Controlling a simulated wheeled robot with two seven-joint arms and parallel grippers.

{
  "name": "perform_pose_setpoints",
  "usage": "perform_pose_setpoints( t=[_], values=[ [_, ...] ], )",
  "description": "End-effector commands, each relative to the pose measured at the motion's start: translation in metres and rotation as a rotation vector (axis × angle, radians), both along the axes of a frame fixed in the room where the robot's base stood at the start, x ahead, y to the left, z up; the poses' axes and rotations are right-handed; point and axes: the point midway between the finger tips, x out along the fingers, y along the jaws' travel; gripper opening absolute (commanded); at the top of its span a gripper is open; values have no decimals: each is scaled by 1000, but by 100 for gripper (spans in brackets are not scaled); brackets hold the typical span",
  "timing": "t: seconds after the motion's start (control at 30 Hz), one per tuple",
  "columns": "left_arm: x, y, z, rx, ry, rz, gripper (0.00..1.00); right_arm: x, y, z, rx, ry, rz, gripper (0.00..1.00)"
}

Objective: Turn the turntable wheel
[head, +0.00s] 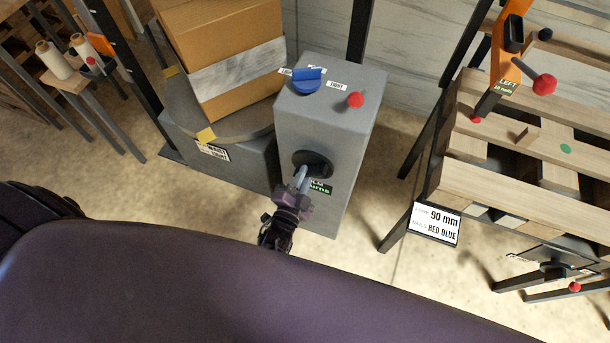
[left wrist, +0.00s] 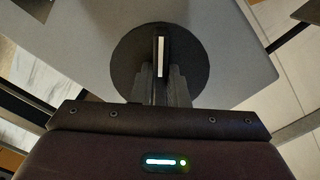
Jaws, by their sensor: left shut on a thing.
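The turntable wheel (head: 318,160) is a dark round disc on the front face of a grey control box (head: 330,120). It also shows in the left wrist view (left wrist: 190,55), with a narrow bar bearing a white stripe (left wrist: 161,52) at its middle. My left gripper (head: 300,179) is at the wheel, shut on this bar; the fingers also show in the left wrist view (left wrist: 159,85). The fingers partly hide the wheel and a green label (head: 320,188). The round turntable (head: 245,124) carries a cardboard box (head: 215,40) with a grey band. My right gripper is not in view.
The control box top has a blue knob (head: 307,82) and a red button (head: 356,100). A slatted wooden rack (head: 520,130) with an orange lever stands at right, a stand with spools (head: 55,60) at far left. Floor is clear between control box and rack.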

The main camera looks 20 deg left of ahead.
Motion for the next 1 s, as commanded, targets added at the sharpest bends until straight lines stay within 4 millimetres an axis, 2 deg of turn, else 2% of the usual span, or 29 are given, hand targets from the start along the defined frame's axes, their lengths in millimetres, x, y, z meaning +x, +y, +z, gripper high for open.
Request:
perform_pose_setpoints(
  t=[0.4, 0.97, 1.0],
  values=[
    [1, 2, 3, 194, -8, 1, 0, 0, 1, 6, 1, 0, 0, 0],
    [0, 0, 2, 218, -6, -3, 0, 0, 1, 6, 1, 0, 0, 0],
    [0, 0, 1, 217, -6, -3, 20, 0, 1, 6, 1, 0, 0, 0]
  ],
)
